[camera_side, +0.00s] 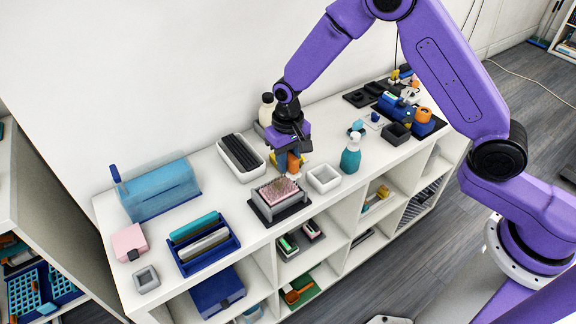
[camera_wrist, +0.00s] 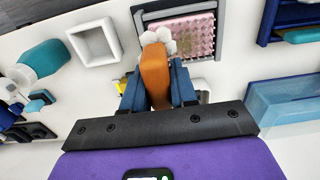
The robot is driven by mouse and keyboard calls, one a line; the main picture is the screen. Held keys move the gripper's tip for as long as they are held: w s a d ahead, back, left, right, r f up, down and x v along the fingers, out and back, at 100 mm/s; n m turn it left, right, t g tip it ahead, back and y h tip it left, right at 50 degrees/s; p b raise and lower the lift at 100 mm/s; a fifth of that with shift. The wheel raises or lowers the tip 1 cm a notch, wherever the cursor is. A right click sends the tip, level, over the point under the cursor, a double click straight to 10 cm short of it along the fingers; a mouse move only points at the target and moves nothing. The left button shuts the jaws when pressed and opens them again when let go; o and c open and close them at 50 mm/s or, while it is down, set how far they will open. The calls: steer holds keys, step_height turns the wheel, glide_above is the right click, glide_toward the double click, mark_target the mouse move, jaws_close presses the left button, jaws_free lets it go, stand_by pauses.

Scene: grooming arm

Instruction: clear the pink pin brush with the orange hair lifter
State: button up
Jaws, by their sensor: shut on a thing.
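The pink pin brush (camera_side: 280,190) lies pins up in a grey holder on a dark base on the white shelf top. In the wrist view the pink brush (camera_wrist: 196,34) sits in its grey frame at the top. My gripper (camera_side: 293,157) is shut on the orange hair lifter (camera_side: 294,163), just behind the brush in the side view. In the wrist view the orange lifter (camera_wrist: 155,72) stands between my gripper's blue fingers (camera_wrist: 157,85). A whitish clump of hair (camera_wrist: 157,40) shows at the lifter's far end, by the brush's near edge. Whether the lifter touches the pins I cannot tell.
A white tray with black items (camera_side: 241,157) is behind left. A blue rack (camera_side: 204,244) stands to the left. Some bare shelf top lies between them.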

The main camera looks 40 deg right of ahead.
steer(key=shift+r, duration=2.35)
